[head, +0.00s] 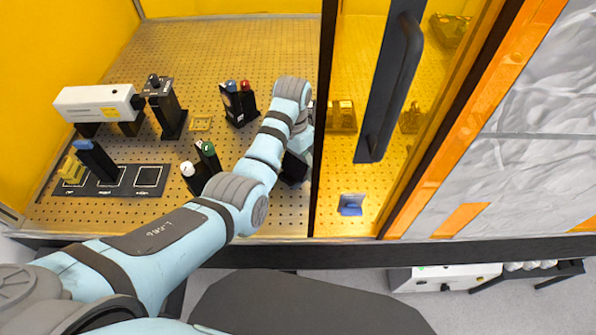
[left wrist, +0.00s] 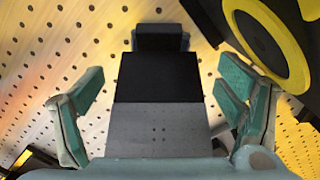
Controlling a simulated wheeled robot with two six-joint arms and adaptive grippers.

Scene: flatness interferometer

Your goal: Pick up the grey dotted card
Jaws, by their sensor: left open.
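In the left wrist view a flat grey surface with a few small dark dots (left wrist: 158,132), which looks like the grey dotted card, lies between my fingers. A black panel (left wrist: 158,78) joins its far edge, with a dark block (left wrist: 160,37) beyond. My left gripper (left wrist: 162,92) is open, one finger on each side, with gaps to the panel; I cannot tell its height above it. In the head view my left arm reaches over the perforated board, and its wrist hides the fingers and the card. My right gripper is not in view.
A black part with a yellow ring (left wrist: 270,42) stands close to my right-hand finger. In the head view, posts with green and white caps (head: 208,149) stand left of my arm. A dark-framed door with a black handle (head: 390,85) is close on the right.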

